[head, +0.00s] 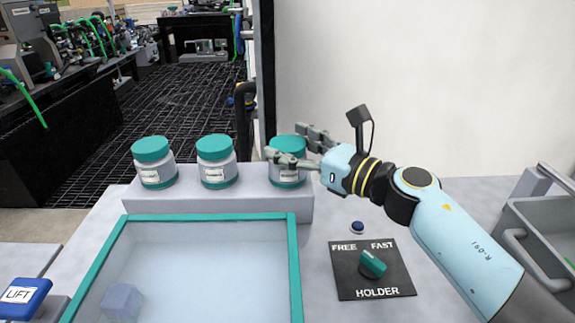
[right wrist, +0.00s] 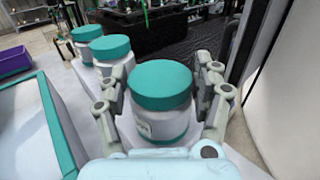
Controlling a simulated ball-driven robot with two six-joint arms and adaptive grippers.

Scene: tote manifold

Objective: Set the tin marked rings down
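Three pale tins with teal lids stand in a row on a light ledge (head: 240,204) in the head view: a left tin (head: 154,165), a middle tin (head: 216,163) and a right tin (head: 287,178). Their label words are too small to read. My right gripper (head: 303,148) is at the right tin, with one finger in front and one behind. In the right wrist view this tin (right wrist: 160,100) stands upright between the fingers (right wrist: 163,72), with narrow gaps beside it, so the gripper looks open. My left gripper is not in view.
A teal-rimmed tote (head: 292,265) holds a pale cube (head: 122,302) in front of the ledge. A black HOLDER panel (head: 375,270) has a green knob (head: 372,264) between FREE and FAST.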

